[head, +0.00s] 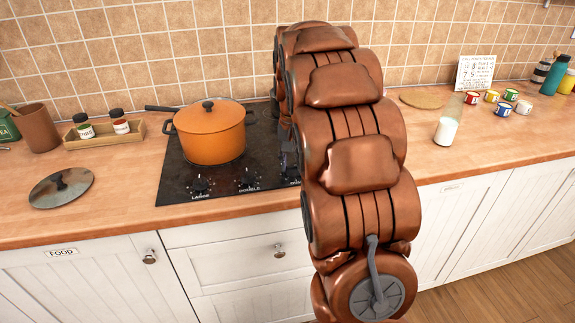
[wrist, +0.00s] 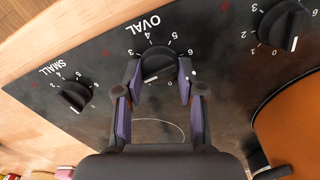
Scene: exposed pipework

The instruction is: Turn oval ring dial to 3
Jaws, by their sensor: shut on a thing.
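The oval ring dial (wrist: 158,62) is a black knob on the dark hob panel, under the printed word OVAL, in the wrist view. Numbers 3 to 6 show around its far side; the lower numbers are hidden by my left finger. A white mark on the knob points to the lower left, away from the 3. My gripper (wrist: 158,76) is shut on this dial, with one finger on each side.
The SMALL dial (wrist: 75,97) is close to the left of my fingers. Another dial (wrist: 285,25) is at the upper right. A milk glass (head: 447,128) stands on the counter to the right.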

